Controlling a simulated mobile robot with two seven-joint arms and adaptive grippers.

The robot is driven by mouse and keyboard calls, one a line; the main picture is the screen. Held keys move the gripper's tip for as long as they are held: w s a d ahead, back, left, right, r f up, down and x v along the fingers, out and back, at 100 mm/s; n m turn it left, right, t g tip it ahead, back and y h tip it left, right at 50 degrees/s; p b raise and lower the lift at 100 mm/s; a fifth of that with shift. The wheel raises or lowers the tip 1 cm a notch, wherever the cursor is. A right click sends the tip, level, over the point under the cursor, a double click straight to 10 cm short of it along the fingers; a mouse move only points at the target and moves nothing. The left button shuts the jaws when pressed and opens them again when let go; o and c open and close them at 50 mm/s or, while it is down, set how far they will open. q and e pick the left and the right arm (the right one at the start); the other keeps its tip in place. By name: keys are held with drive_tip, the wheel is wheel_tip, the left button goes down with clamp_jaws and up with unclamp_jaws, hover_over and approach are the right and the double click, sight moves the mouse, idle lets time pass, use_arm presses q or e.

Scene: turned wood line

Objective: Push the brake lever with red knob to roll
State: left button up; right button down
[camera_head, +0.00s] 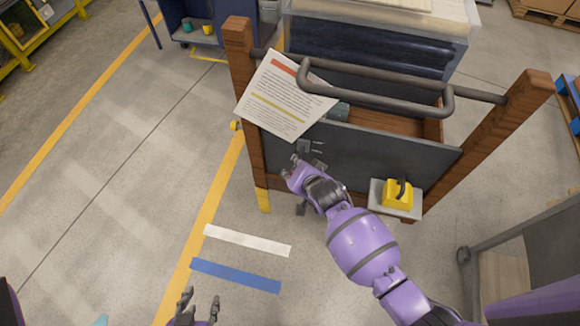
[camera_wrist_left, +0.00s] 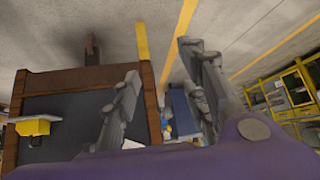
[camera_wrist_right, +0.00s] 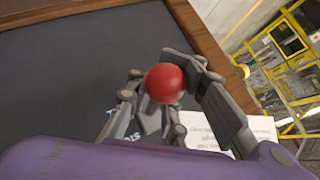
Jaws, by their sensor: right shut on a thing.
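The brake lever's red knob (camera_wrist_right: 165,83) sits between the fingers of my right gripper (camera_wrist_right: 168,90) in the right wrist view, and the gripper is shut on it. In the head view my right gripper (camera_head: 304,164) is at the left part of the cart's dark front panel (camera_head: 375,155), and it hides the knob and lever. White lettering by the lever is partly covered by the fingers, so I cannot read it. My left gripper (camera_head: 199,303) is open and empty over the floor at the bottom; its spread fingers show in the left wrist view (camera_wrist_left: 160,90).
A printed sheet (camera_head: 283,93) hangs at the cart's left post (camera_head: 243,95), close above my right gripper. A grey handlebar (camera_head: 375,98) crosses the top. A yellow block (camera_head: 397,194) sits on a grey plate at lower right. White (camera_head: 247,240) and blue (camera_head: 236,275) floor strips lie on clear floor.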

use_arm(q)
wheel_tip(320, 180, down, 6)
drive_tip(key=s+b, duration=0.1)
drive_tip(key=b, duration=0.4)
drive_tip(key=shift+s+d+g, duration=0.15)
drive_tip(key=shift+d+g, duration=0.15)
drive_tip(key=shift+d, duration=0.05)
use_arm(e)
drive_tip(key=f+t, duration=0.1)
drive_tip(key=t, duration=0.1)
drive_tip(key=w+f+n+t, duration=0.1)
drive_tip(key=f+t, duration=0.1)
drive_tip(key=shift+w+f, duration=0.1)
drive_tip(key=shift+f, duration=0.2)
use_arm(q)
drive_tip(key=shift+f+b, duration=0.15)
drive_tip(key=shift+b, duration=0.2)
use_arm(e)
drive_tip(key=shift+w+d+f, duration=0.1)
drive_tip(key=shift+w+f, duration=0.05)
drive_tip(key=shift+f, duration=0.1)
use_arm(q)
drive_tip(key=shift+s, duration=0.1)
use_arm(e)
drive_tip(key=c, duration=1.7)
unclamp_jaws()
drive_tip(key=shift+w+f, duration=0.1)
drive_tip(key=v, duration=1.2)
drive_tip(key=shift+r, duration=0.3)
